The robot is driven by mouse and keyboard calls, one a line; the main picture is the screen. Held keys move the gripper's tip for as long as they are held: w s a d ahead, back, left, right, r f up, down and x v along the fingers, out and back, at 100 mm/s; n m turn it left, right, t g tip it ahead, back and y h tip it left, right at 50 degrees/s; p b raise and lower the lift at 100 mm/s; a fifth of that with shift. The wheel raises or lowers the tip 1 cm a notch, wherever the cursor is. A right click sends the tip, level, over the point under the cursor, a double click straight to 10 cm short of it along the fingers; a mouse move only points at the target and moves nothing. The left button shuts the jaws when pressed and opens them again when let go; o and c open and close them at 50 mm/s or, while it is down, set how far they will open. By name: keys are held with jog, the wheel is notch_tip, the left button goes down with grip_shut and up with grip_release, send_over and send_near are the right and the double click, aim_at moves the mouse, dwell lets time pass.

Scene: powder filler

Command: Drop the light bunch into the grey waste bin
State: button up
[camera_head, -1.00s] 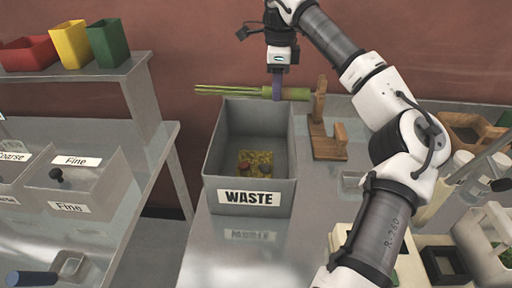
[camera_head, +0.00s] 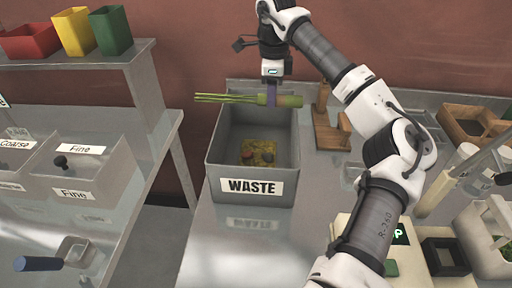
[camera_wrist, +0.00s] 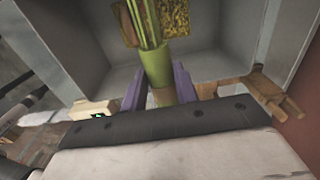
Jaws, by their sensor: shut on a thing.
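The light bunch (camera_head: 228,98) is a long, pale green bundle of stalks with a thicker end at the right. My gripper (camera_head: 271,97) is shut on its thick part and holds it level above the grey waste bin (camera_head: 252,187). The bin is open-topped and carries a WASTE label. In the wrist view the bunch (camera_wrist: 155,60) stands between my purple fingers (camera_wrist: 160,88), with the bin's inside (camera_wrist: 215,60) below it. Some yellowish-green scraps (camera_head: 258,153) with reddish bits lie on the bin floor.
A wooden stand (camera_head: 328,128) is just right of the bin. Labelled Fine and Coarse containers (camera_head: 80,175) are on the left bench, with a blue-handled scoop (camera_head: 42,264) in front. Coloured bins (camera_head: 75,32) sit on the shelf above. A wooden tray (camera_head: 470,122) is at the far right.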

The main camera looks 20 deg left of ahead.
jog(key=o, duration=1)
notch_tip(320, 180, up, 14)
jog(key=b, duration=0.1)
jog(key=shift+f, duration=0.15)
